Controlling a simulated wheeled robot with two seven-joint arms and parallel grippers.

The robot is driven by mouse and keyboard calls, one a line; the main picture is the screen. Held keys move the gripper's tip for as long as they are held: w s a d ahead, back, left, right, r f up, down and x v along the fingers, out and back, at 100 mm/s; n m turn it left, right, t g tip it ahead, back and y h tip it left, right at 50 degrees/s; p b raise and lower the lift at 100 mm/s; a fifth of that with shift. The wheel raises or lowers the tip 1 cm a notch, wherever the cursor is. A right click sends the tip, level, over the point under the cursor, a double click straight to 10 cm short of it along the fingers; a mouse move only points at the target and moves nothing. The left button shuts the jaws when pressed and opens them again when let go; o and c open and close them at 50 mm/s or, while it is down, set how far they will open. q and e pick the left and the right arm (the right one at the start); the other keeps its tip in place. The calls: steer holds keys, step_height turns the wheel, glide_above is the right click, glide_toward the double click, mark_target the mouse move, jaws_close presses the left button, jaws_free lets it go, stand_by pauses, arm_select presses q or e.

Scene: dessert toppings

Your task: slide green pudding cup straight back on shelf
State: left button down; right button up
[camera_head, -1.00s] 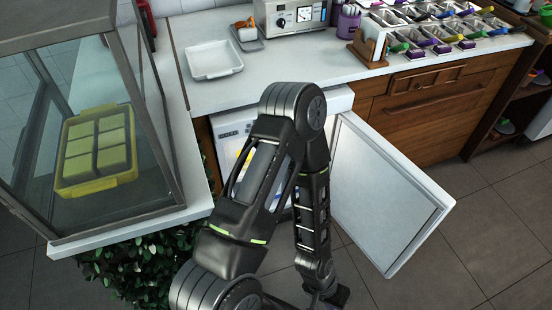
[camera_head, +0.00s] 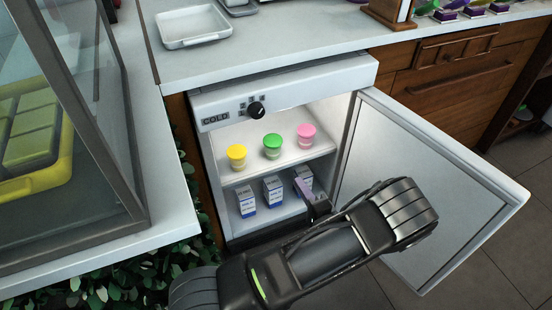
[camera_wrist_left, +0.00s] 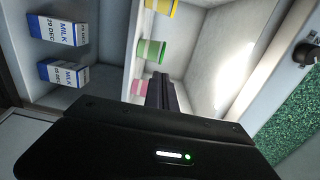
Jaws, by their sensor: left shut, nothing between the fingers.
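The green pudding cup (camera_head: 272,146) stands upright on the upper shelf (camera_head: 245,174) of the open fridge, between a yellow cup (camera_head: 237,156) and a pink cup (camera_head: 306,136). The green cup (camera_wrist_left: 151,49) also shows in the left wrist view, which is rolled sideways. My left gripper (camera_head: 302,186) is shut and empty, in front of the lower compartment at the right, below the pink cup. In the left wrist view its fingers (camera_wrist_left: 161,82) point toward the cups and partly cover the pink one. I cannot tell the exact gap to the green cup. My right gripper is out of view.
Several milk cartons (camera_head: 273,191) stand on the lower level, the right one partly hidden by my gripper. The open fridge door (camera_head: 420,190) bounds the right side. A counter with a white tray (camera_head: 193,27) lies above. A glass case (camera_head: 75,120) stands left.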

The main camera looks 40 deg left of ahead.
arm_select(q)
steer(key=shift+r, duration=0.3)
steer(key=shift+a, duration=0.1)
steer(key=b, duration=0.2)
glide_toward(277, 147)
steer(key=x, duration=0.5)
steer(key=shift+w+a+f, duration=0.15)
steer(key=shift+a, duration=0.15)
steer(key=shift+w+a, duration=0.3)
steer(key=shift+a, duration=0.2)
